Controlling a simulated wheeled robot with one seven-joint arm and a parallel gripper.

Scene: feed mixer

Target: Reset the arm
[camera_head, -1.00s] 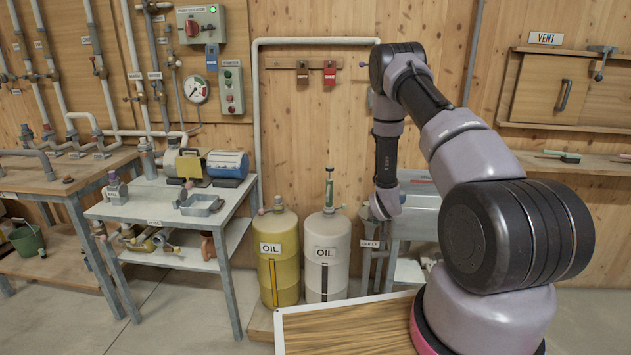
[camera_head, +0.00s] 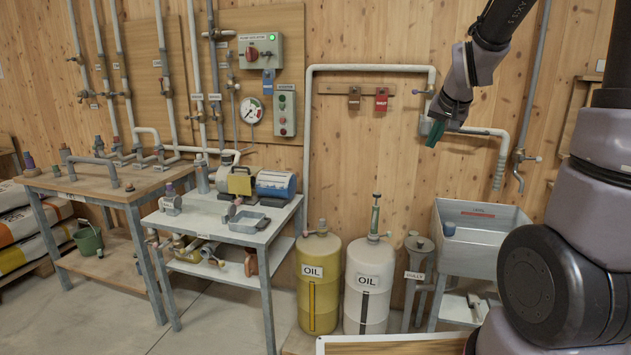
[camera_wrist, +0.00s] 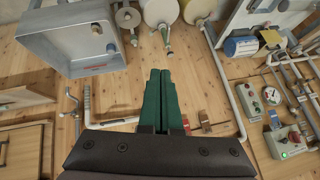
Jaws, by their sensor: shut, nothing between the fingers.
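My gripper (camera_head: 436,131) shows at the upper right in the head view, on my arm that bends down from above. Its green fingers also show in the wrist view (camera_wrist: 164,92), lying side by side and shut with nothing between them. In the head view it hangs in front of the wooden wall, above the grey sink and to the right of the red tag. It appears apart from everything around it.
A grey sink (camera_head: 510,232) stands below my gripper. A pipe (camera_head: 372,68) runs along the wall behind it. A yellow oil tank (camera_head: 319,262) and a white oil tank (camera_head: 368,308) stand left of the sink. A metal table (camera_head: 200,226) holds a blue motor (camera_head: 276,185).

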